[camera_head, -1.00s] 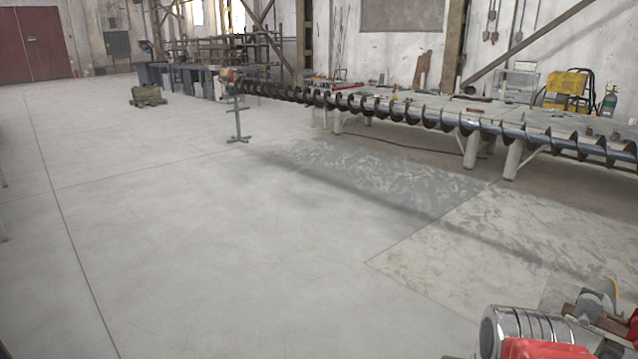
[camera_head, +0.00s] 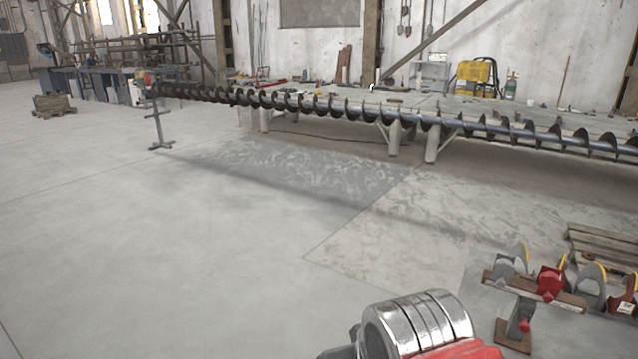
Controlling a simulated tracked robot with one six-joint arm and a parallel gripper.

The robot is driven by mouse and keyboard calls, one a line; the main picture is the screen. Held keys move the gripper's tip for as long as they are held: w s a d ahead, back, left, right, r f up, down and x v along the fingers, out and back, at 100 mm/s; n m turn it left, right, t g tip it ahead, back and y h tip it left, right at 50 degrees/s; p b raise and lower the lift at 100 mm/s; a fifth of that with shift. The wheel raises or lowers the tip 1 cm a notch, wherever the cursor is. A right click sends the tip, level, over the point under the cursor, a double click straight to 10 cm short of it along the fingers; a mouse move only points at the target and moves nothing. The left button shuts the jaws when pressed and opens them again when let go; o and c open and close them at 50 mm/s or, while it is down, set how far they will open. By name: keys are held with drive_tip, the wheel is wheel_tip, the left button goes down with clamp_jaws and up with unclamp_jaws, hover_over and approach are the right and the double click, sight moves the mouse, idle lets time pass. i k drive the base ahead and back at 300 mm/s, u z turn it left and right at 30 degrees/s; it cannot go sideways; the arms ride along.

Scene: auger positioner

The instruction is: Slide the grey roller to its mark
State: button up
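A low roller stand (camera_head: 535,293) with a brown crossbeam is on the floor at the lower right. Grey rounded pieces that look like rollers sit on it, one at the left (camera_head: 514,264) and one farther right (camera_head: 594,280). Yellow edges show near them. A red block (camera_head: 550,283) sits between them, and another red part (camera_head: 620,302) is at the right. I cannot tell which piece is the task's grey roller, and no mark can be made out. My chrome and red arm part fills the bottom centre. My gripper is not visible.
A long auger (camera_head: 330,104) runs across the back, by a workbench (camera_head: 400,101) and a thin stand (camera_head: 160,130). A wooden pallet (camera_head: 600,250) lies behind the roller stand. The floor at left and centre is clear.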

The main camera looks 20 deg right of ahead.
sight(504, 269)
drive_tip(key=z, duration=1.85)
